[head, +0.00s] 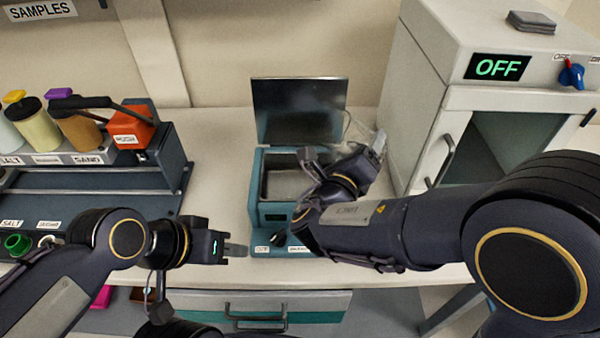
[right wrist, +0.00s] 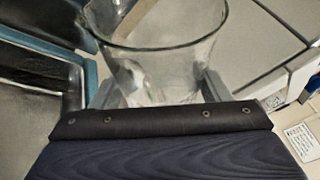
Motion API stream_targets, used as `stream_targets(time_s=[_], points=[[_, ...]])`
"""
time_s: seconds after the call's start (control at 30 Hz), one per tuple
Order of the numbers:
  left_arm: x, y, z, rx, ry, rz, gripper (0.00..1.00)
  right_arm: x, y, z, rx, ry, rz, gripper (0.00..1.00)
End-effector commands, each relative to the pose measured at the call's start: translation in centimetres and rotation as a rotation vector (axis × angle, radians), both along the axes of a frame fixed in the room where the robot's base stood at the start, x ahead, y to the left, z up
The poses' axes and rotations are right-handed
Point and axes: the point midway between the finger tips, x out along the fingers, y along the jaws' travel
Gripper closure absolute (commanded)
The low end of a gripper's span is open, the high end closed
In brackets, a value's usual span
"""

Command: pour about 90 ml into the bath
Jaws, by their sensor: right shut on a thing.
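The bath (head: 256,196) is a teal box on the bench with its dark lid (head: 300,110) raised at the back. Its grey interior shows open. My right gripper (head: 379,146) is to the right of the bath's opening and is shut on a clear glass beaker. In the right wrist view the beaker (right wrist: 165,60) sits between the fingers, with the bath's teal rim (right wrist: 91,80) to its left. In the head view the beaker is faint and mostly hidden by the gripper; its fill level cannot be told. My left gripper (head: 238,250) is in front of the bath, apart from it, seen side-on.
A white cabinet (head: 425,90) with an OFF display stands right of the bath. At left, a dark rack (head: 130,182) holds several capped jars and an orange box (head: 131,126). A drawer (head: 270,305) is below the bench edge. Bench between rack and bath is clear.

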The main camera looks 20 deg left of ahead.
Motion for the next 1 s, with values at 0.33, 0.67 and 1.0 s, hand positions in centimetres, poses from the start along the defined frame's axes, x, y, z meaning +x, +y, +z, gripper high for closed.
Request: stream_targets(time_s=[0.33,0.67,1.0], points=[[0.00,0.00,0.00,0.000,0.000,0.000,0.64,0.00,0.00,0.04,0.000,-0.001,0.000,0.61],[0.00,0.00,0.00,0.000,0.000,0.000,0.64,0.00,0.00,0.04,0.000,-0.001,0.000,0.61],[0.00,0.00,-0.36,0.000,0.000,0.000,0.64,-0.02,0.09,-0.54,0.052,0.014,-0.001,0.61]])
